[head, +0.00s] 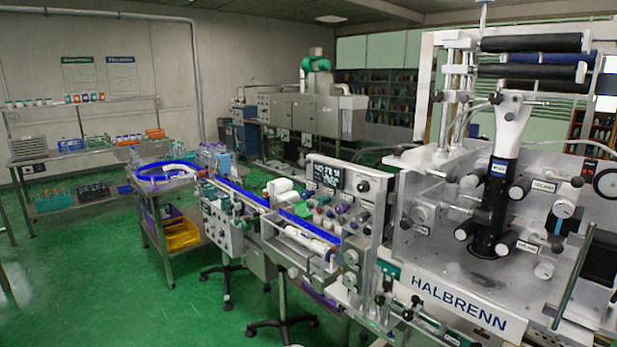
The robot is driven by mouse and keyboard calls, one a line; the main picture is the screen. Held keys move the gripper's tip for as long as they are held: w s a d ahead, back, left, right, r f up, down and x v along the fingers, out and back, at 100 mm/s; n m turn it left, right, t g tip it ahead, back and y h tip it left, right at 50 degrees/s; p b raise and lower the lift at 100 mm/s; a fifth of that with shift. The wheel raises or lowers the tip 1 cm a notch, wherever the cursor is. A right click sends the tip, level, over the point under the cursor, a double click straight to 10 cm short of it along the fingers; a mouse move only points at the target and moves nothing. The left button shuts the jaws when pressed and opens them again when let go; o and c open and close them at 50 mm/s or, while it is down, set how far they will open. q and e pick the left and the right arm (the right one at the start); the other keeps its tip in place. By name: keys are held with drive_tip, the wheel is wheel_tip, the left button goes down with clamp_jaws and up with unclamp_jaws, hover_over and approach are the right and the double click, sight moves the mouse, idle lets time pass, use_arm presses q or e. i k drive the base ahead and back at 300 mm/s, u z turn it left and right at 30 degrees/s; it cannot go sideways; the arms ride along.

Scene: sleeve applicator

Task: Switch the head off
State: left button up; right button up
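The sleeve applicator, a large pale metal machine with a HALBRENN label (458,303), fills the right side of the head view. A dark upright column (494,205) with a white top stands in its middle, among several labelled rollers and knobs. A panel with a dark display (327,175) and a round knob stands just left of it. Several coloured knobs or caps show below the display. The small lettering is too fine to read, so I cannot tell which control is the head's switch or its position. Neither of my grippers is in view.
Stands with splayed feet (283,325) reach the floor. The green floor (100,270) at left is clear. Shelves (85,152) line the left wall.

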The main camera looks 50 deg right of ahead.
sight(364, 186)
drive_tip(key=i, duration=0.9)
drive_tip(key=z, duration=2.5)
